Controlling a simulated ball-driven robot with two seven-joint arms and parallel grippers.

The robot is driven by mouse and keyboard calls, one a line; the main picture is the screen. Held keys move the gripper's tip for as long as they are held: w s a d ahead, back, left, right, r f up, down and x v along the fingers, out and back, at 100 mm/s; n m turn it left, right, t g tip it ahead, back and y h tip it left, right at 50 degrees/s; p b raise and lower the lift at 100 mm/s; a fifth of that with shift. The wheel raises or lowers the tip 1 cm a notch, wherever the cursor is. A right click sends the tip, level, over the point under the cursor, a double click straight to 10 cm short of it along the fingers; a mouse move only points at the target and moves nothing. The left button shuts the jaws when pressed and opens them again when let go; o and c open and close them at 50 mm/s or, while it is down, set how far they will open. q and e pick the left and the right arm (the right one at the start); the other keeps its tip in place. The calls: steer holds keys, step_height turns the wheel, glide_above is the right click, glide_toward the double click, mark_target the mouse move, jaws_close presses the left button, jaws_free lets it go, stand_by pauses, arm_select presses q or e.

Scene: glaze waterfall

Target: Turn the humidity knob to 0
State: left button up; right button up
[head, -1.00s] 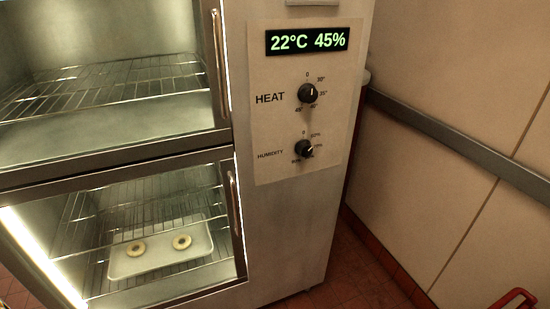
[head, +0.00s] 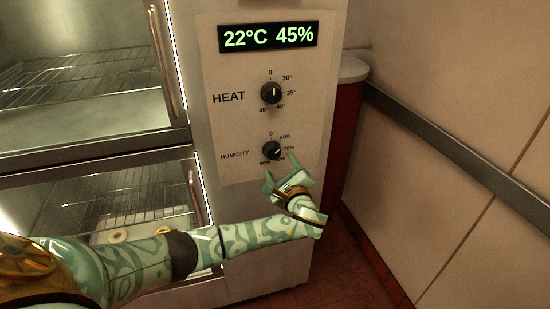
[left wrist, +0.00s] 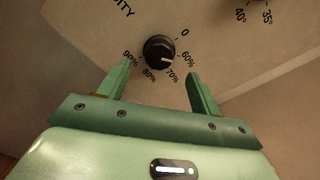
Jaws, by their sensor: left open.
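The black humidity knob (head: 271,150) sits low on the white control panel, below the heat knob. It also shows in the left wrist view (left wrist: 158,50), its white mark pointing roughly between 60% and 70%. My left gripper (head: 280,168) is open just below and in front of the knob, its fingers pointing up at it. In the left wrist view the two green fingers (left wrist: 158,72) stand on either side below the knob, apart from each other, with nothing between them. My right gripper is not in view.
The black heat knob (head: 271,93) is above, its mark pointing up. The display (head: 268,36) reads 22°C 45%. Glass doors with wire racks (head: 115,200) are at left. A wall with a grey rail (head: 450,150) is at right.

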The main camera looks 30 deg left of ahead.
mark_target(273, 154)
arm_select(q)
steer(key=x, duration=0.6)
steer(key=shift+a+b, duration=0.1)
steer(key=shift+b, duration=0.3)
steer(key=c, duration=1)
